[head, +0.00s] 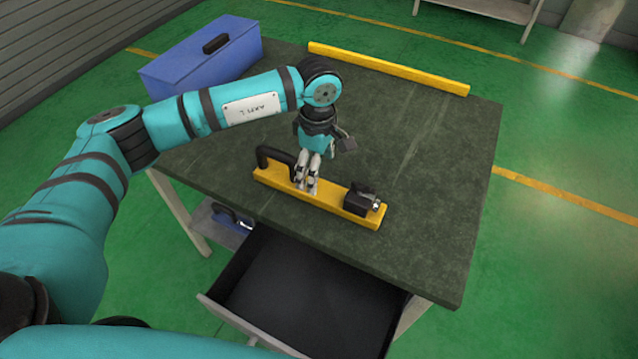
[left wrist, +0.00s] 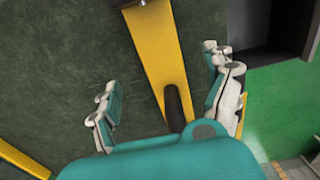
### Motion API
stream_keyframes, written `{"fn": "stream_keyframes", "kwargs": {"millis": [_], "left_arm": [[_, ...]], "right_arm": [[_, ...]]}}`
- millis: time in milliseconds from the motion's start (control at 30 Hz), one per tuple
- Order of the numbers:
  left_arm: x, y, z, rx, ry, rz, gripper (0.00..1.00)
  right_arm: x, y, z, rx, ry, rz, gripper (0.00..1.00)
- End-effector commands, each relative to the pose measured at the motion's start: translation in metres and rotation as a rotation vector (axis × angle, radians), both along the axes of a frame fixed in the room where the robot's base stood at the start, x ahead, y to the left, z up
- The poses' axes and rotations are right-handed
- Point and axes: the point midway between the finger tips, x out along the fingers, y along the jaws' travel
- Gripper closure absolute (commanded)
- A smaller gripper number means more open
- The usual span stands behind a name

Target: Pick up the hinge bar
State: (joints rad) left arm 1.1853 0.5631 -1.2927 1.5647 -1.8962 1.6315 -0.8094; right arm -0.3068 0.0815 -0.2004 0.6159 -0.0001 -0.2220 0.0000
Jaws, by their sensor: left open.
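The hinge bar looks to be the yellow bar (head: 330,204) lying along the near edge of the dark table in the head view. It carries a black handle (head: 272,158) at its left end and a black block with metal parts (head: 360,199) toward its right end. My left gripper (head: 307,188) points down over the bar, between the handle and the block. In the left wrist view the open fingers are on either side of the yellow bar (left wrist: 156,50), with the handle (left wrist: 174,106) between them near the palm. I cannot tell whether the fingers touch the bar. My right gripper is out of view.
A second, plain yellow bar (head: 390,69) lies along the table's far edge. A blue toolbox (head: 205,62) stands at the back left corner. An open, empty-looking drawer (head: 300,290) juts out below the near edge. The table's right side (head: 440,170) is clear.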

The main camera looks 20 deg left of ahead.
Motion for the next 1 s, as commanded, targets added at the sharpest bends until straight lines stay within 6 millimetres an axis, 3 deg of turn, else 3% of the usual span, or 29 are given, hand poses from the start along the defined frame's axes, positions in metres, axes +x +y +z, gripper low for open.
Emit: {"fn": "stream_keyframes", "kwargs": {"millis": [333, 600, 900, 1000], "left_arm": [[-0.001, -0.001, -0.03, -0.001, 0.002, 0.0, 0.15], [-0.003, -0.003, -0.068, -0.001, 0.002, 0.0, 0.15], [-0.002, -0.003, -0.074, -0.002, 0.0, 0.0, 0.15], [-0.002, -0.003, -0.073, -0.001, 0.0, 0.0, 0.28]], "right_arm": [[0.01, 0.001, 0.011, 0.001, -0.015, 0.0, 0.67], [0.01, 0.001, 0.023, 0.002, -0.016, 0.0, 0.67], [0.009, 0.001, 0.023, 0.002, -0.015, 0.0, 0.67], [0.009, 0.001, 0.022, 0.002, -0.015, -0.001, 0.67]]}}
